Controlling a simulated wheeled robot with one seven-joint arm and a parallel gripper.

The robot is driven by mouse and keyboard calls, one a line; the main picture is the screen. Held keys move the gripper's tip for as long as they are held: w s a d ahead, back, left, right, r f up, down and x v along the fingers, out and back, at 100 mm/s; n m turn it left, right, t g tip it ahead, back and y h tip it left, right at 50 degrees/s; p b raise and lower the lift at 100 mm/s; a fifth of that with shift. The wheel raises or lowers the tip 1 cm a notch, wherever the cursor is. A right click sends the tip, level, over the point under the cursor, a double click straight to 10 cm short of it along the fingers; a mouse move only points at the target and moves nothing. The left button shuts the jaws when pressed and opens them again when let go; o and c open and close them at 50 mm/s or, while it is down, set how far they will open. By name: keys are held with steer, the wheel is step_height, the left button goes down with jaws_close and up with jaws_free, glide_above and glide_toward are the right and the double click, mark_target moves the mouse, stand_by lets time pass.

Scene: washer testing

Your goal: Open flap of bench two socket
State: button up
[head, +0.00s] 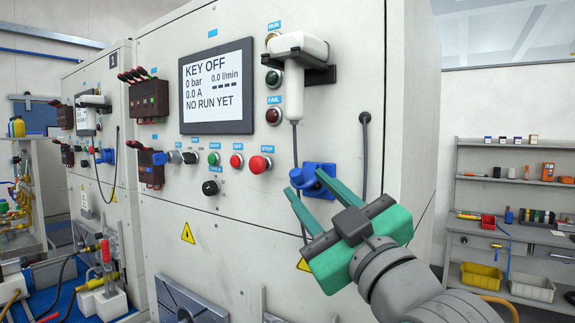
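A blue socket (319,174) is mounted on the front panel of the nearer grey test bench (225,230), below a white handheld device and right of the red STOP button. A blue part, seemingly its flap, juts out to the left at the socket's front. My gripper (305,181) has green fingers spread apart, with their tips at the socket, one on each side of the blue part. I cannot tell whether the fingers touch it. The gripper partly hides the socket's lower side, and how far the flap is open is unclear.
The white handheld device (297,46) sits in a black holder above, its cable hanging beside the socket. A screen (217,86) reads KEY OFF. Another bench (97,150) with a similar blue socket (104,156) stands left. Shelves (515,178) stand right, beyond open space.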

steer(key=x, duration=0.9)
steer(key=shift+w+a+r, duration=0.1)
steer(key=shift+w+a, duration=0.1)
steer(key=shift+w, duration=0.05)
jaws_close()
